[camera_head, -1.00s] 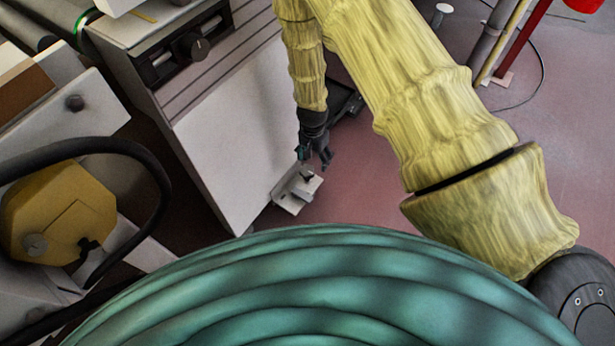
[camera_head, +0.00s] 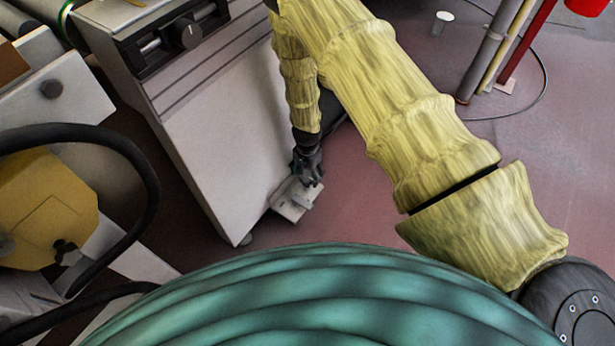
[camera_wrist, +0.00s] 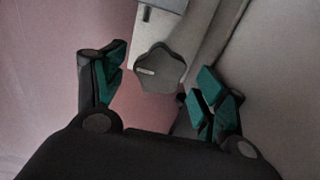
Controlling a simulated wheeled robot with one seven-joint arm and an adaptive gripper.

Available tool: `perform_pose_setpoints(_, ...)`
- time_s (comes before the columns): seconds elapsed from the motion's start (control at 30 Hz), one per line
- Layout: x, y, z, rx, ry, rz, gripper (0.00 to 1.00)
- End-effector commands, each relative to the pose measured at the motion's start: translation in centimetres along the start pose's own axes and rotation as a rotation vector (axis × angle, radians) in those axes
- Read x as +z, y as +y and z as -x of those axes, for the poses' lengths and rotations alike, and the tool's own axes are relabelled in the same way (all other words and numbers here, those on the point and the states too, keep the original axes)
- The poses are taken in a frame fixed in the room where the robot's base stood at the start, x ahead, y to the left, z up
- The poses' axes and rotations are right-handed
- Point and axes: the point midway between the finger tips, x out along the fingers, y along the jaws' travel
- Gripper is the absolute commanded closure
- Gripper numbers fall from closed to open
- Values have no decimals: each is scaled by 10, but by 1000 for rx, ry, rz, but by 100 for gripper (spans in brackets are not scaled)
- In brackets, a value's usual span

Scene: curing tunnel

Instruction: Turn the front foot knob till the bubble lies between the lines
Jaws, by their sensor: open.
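The front foot knob (camera_wrist: 160,68), a grey lobed knob with a small pale mark, shows in the wrist view. It lies between and a little beyond the two teal-padded fingers of my gripper (camera_wrist: 160,92), which is open, with gaps on both sides. In the head view my gripper (camera_head: 310,178) is low at the pale foot bracket (camera_head: 294,204) by the cabinet's lower corner and hides the knob. The bracket's edge also shows above the knob in the wrist view (camera_wrist: 172,6). I cannot make out a bubble or its lines in either view.
A yellow unit (camera_head: 45,210) with a black hose is at left. Red floor (camera_head: 380,215) is open to the right; a cable and posts stand behind.

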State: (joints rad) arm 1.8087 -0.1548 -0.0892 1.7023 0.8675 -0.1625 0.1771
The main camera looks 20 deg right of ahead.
Motion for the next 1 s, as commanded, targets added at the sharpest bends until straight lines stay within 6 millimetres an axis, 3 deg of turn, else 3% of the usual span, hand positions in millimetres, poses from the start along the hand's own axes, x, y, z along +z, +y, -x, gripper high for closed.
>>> perform_pose_setpoints(0.13, 0, 0, -11, 0, 0, 0, 29)
perform_pose_setpoints(0.47, 0, 0, -13, 0, 1, 0, 29)
perform_pose_setpoints(0.57, 0, 0, -13, 0, 1, 0, 41)
perform_pose_setpoints(0.73, 0, 0, -13, 0, 1, 0, 72)
perform_pose_setpoints(1.0, 0, 0, -12, 0, 1, 12, 74)
